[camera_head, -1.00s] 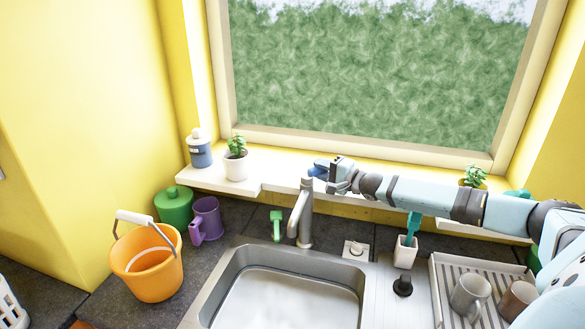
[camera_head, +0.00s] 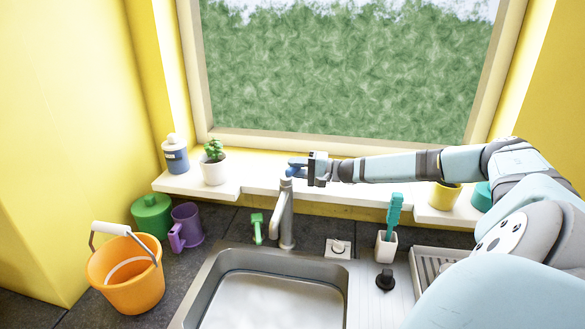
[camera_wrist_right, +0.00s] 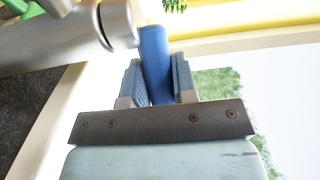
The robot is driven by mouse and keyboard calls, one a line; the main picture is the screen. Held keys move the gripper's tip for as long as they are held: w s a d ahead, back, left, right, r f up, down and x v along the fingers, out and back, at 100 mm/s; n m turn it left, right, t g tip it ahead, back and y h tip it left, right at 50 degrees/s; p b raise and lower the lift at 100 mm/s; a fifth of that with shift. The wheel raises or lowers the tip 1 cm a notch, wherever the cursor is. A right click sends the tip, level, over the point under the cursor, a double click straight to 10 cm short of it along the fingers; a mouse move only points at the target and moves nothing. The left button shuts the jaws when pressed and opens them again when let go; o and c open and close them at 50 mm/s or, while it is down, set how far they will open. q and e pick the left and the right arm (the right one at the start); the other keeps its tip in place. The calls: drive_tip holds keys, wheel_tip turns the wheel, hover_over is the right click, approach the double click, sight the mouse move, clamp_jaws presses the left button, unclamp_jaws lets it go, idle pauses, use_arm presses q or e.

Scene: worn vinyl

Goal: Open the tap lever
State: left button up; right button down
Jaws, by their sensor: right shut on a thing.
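The tap (camera_head: 284,215) stands upright behind the sink, a metal body with a spout toward the basin. Its blue lever (camera_head: 296,167) is at the top of the tap. My right gripper (camera_head: 303,168) is at the lever, reaching in from the right. In the right wrist view the blue lever (camera_wrist_right: 154,62) lies between the two fingers of my right gripper (camera_wrist_right: 155,82), which are shut on it. The metal tap body (camera_wrist_right: 60,35) fills the upper left there. My left gripper is not in view.
The steel sink (camera_head: 213,283) lies in front of the tap. A green brush (camera_head: 257,228), a white cup with a teal brush (camera_head: 386,245), a purple mug (camera_head: 187,227) and an orange bucket (camera_head: 130,280) stand around it. A potted plant (camera_head: 214,168) stands on the sill.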

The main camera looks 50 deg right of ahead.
drive_tip(key=c, duration=0.9)
unclamp_jaws()
drive_tip(key=b+v, duration=0.2)
drive_tip(key=v, duration=1)
drive_tip(key=shift+s+d, duration=0.2)
drive_tip(key=shift+s, duration=0.05)
drive_tip(key=shift+s+d, duration=0.3)
drive_tip(key=shift+s, duration=0.2)
